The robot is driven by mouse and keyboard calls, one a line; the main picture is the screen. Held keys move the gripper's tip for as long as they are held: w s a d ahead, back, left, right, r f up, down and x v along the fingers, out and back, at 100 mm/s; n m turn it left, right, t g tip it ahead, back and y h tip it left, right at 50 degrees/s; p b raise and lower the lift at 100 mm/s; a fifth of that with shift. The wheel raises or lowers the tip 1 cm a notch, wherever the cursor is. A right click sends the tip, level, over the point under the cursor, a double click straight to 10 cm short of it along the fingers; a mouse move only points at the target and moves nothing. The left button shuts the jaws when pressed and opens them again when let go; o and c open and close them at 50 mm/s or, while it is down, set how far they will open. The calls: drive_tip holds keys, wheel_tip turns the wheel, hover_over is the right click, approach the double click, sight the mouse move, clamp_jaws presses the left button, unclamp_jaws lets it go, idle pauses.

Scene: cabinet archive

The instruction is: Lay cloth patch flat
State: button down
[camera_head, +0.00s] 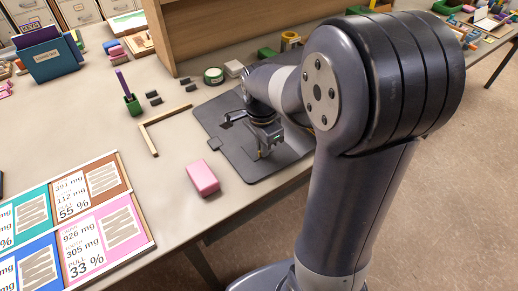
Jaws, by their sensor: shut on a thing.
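My gripper (262,155) points down over a dark grey flat mat (215,119) near the front edge of the table. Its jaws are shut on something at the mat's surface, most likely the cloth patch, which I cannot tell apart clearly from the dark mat. A small dark piece shows at the mat's left part. My arm hides the right side of the mat, so I cannot tell whether the patch lies flat or is folded.
A pink block (202,178) stands left of the mat. Nearby are an L-shaped wooden strip (149,138), a green pen holder (133,105), a green tape roll (213,76) and several small dark blocks. Colourful label cards (118,220) lie at lower left. A wooden shelf (215,35) stands behind.

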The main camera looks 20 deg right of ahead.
drive_tip(key=shift+r, duration=0.15)
drive_tip(key=shift+r+p, duration=2.2)
drive_tip(key=shift+r, duration=0.2)
